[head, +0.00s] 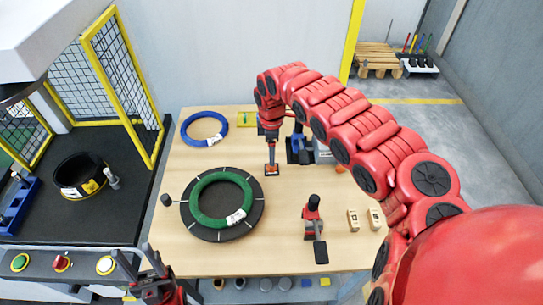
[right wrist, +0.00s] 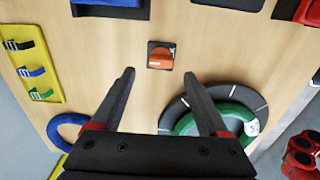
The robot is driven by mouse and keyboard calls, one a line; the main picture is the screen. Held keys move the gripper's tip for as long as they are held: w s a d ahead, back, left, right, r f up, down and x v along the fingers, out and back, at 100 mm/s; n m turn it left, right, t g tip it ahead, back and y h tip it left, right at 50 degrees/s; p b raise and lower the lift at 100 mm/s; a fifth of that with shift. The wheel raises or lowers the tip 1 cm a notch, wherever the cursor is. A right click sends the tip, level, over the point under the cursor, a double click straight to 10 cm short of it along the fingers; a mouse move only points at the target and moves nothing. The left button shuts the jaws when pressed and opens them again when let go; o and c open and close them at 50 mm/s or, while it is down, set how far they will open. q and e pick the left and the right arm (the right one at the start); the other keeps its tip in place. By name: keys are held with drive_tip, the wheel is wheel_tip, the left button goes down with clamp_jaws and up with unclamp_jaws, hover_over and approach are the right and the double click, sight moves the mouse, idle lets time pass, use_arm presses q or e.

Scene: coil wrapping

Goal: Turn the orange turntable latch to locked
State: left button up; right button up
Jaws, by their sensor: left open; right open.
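The orange latch (right wrist: 160,58) sits on a small dark square plate on the wooden table, its handle lying crosswise in the right wrist view. Small marks beside it are too small to read. It also shows, small, in the head view (head: 271,170). My right gripper (right wrist: 159,73) is open and empty, its fingers either side of the latch in the picture and apart from it. In the head view the right gripper (head: 270,152) is above the latch. The dark turntable (head: 256,212) with a green coil (head: 196,205) is beside the latch. My left gripper (head: 137,262) is open at the lower left.
A blue coil (head: 204,141) lies at the back left and a yellow strap board (head: 247,119) behind. A red-black tool (head: 313,210) and two wooden blocks (head: 353,220) are at the right. A button panel (head: 62,263) and yellow-framed cage (head: 124,50) stand left.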

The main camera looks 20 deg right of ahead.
wheel_tip(320, 180, down, 5)
drive_tip(key=shift+s+f+p, duration=0.1)
drive_tip(key=shift+p, duration=0.2)
clamp_jaws()
